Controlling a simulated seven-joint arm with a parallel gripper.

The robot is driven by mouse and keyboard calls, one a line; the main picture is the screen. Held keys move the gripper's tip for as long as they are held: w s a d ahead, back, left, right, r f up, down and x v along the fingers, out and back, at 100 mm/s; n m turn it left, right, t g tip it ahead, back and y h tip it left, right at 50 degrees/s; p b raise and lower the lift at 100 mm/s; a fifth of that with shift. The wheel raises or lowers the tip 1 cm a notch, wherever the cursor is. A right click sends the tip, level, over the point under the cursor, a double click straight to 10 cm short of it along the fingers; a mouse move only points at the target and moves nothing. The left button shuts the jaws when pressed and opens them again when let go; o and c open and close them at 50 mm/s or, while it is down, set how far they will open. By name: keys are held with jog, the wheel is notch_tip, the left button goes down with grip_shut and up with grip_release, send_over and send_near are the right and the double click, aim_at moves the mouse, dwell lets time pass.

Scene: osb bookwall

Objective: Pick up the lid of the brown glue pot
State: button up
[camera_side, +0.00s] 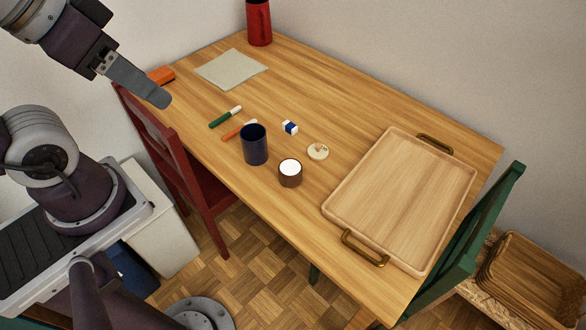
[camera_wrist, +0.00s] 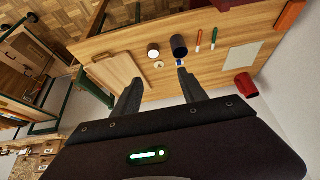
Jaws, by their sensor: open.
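The brown glue pot (camera_side: 290,174) stands on the wooden table near its front edge, with white showing at its top. It also shows in the wrist view (camera_wrist: 153,51). A small round cream lid (camera_side: 318,151) lies flat on the table to the right of and behind the pot, apart from it. The lid shows as a small pale disc in the wrist view (camera_wrist: 159,65). My gripper (camera_side: 160,98) is high at the upper left in the side view, well away from the pot and lid. In the wrist view my gripper (camera_wrist: 158,82) has its two fingers wide apart with nothing between them.
A dark blue cup (camera_side: 255,146) stands left of the pot. An eraser (camera_side: 290,127), green marker (camera_side: 225,118) and orange marker (camera_side: 239,130) lie nearby. A wooden tray (camera_side: 405,200) fills the right side. A red mug (camera_side: 258,24) and grey cloth (camera_side: 231,69) are at the back.

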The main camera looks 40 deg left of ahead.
jog(key=o, duration=0.5)
jog(key=m+g, duration=0.5)
jog(key=m, duration=1)
send_over(319, 144)
jog(key=s, duration=0.2)
notch_tip(319, 144, down, 21)
jog(key=f+m, duration=0.1)
jog(key=f, duration=0.4)
jog(key=w+f+m, duration=0.1)
jog(key=f, duration=0.5)
jog(key=w+f+m, duration=0.1)
jog(key=f, duration=0.4)
jog(key=shift+f+g, duration=0.25)
jog(key=shift+g, duration=0.05)
